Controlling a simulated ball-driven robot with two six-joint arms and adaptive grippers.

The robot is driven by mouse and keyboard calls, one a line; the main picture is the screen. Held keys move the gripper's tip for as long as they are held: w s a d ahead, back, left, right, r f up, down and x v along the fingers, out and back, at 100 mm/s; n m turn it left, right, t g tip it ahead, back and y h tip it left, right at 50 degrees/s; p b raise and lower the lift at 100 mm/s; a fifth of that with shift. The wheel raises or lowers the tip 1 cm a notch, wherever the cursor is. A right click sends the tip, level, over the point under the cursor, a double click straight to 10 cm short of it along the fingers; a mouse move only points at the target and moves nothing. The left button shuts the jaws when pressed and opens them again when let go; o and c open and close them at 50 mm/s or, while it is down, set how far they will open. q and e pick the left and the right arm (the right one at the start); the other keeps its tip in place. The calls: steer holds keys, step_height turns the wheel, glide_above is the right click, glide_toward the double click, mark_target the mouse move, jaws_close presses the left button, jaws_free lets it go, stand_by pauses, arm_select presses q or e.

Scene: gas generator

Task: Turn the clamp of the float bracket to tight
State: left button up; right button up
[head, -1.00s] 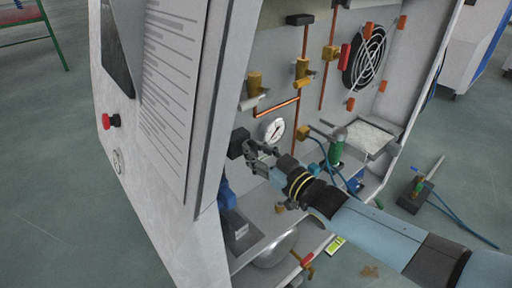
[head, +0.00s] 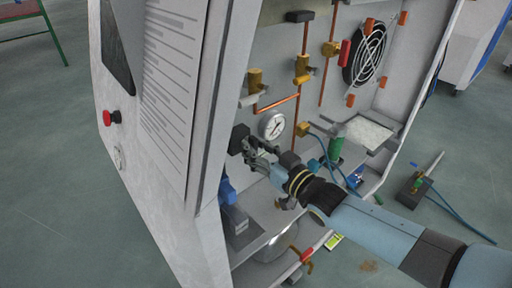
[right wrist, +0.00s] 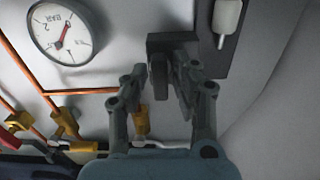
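In the right wrist view a dark block (right wrist: 172,40), apparently the float bracket, sits on the cabinet wall, with a dark upright clamp lever (right wrist: 160,78) below it. It also shows as a small black block (head: 238,139) in the head view. My right gripper (right wrist: 161,86) is open, with its fingers on either side of the lever. The right finger looks close to the lever; I cannot tell whether it touches. In the head view the right gripper (head: 256,151) is just below the black block. My left gripper is not in view.
A round pressure gauge (head: 272,125) and copper pipes (head: 277,105) with brass valves are near the gripper. A white float-like part (right wrist: 228,15) is right of the block. The cabinet's open door (head: 190,110) stands close on the left.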

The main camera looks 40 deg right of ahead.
steer(key=shift+o, duration=0.7)
steer(key=shift+r, duration=0.1)
steer(key=s, duration=1.2)
steer(key=shift+d, duration=0.45)
steer(key=shift+w, duration=0.1)
